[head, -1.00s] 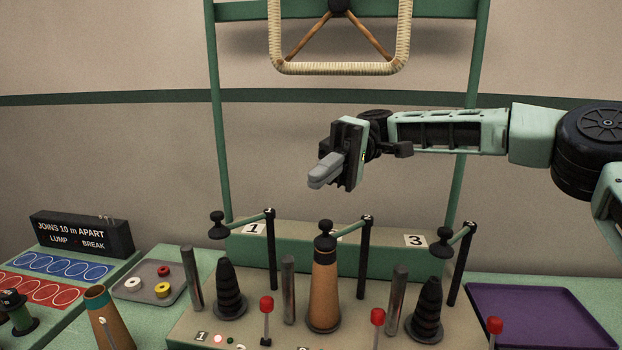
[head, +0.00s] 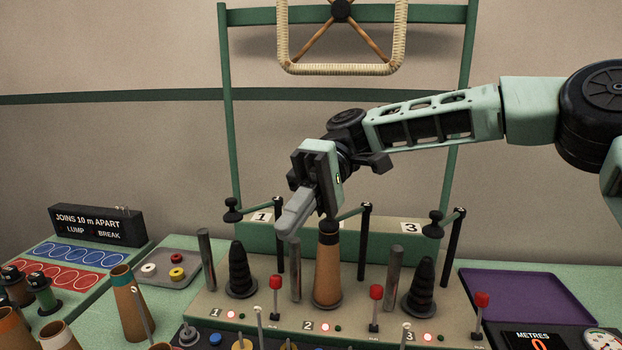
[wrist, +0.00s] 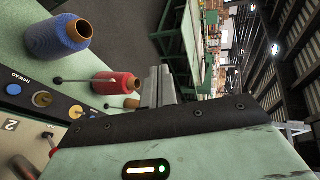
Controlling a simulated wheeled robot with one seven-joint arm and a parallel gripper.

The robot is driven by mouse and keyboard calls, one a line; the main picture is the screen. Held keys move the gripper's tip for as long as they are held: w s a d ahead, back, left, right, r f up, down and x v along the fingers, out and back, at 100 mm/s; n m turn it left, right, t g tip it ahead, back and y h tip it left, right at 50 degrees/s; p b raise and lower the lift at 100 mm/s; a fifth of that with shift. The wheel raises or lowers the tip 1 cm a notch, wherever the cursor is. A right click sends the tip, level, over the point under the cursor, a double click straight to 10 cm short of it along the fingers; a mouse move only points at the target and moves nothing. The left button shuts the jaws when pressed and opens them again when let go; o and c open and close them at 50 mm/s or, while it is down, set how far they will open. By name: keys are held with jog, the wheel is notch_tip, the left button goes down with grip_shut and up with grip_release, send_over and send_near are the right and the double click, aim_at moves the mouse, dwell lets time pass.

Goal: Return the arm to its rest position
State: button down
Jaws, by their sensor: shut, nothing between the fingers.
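My gripper (head: 290,222) is in the middle of the head view, above the tufting bench, with its grey fingers pointing down and to the left. The fingers are closed together and nothing is between them. They overlap the picture area just left of the brown cone (head: 327,272) at station 2; whether they touch anything there I cannot tell. In the wrist view the closed fingers (wrist: 158,88) also show, with a blue spool (wrist: 55,38) and a red spool (wrist: 115,85) beyond them.
Black cone holders (head: 238,272) and (head: 420,288), red-knobbed levers (head: 376,305) and metal posts (head: 205,260) stand around the stations. A purple tray (head: 525,295) lies at right, a grey tray (head: 168,270) at left. A green frame (head: 228,120) rises behind.

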jog(key=s+f+t+h, duration=0.1)
jog(key=s+f, duration=0.2)
jog(key=s+f+m+t+h, duration=0.1)
jog(key=s+f+t, duration=0.1)
jog(key=s+f, duration=0.1)
jog(key=s+d+f+t+h, duration=0.1)
jog(key=s+f+h, duration=0.1)
jog(key=s+f, duration=0.1)
jog(key=shift+s+m+t, duration=0.3)
jog(key=shift+s+m, duration=0.1)
jog(key=shift+s, duration=0.45)
jog(key=s+d+f+m+t+h, duration=0.1)
jog(key=s+d+f+t, duration=0.1)
jog(key=d, duration=0.6)
jog(key=s+d+f+m+t+h, duration=0.1)
jog(key=s+d+f+t, duration=0.2)
jog(key=d, duration=0.4)
jog(key=s+t, duration=0.1)
jog(key=t, duration=0.1)
jog(key=shift+d+f+t, duration=0.25)
jog(key=shift+d+t, duration=0.05)
jog(key=shift+d, duration=0.05)
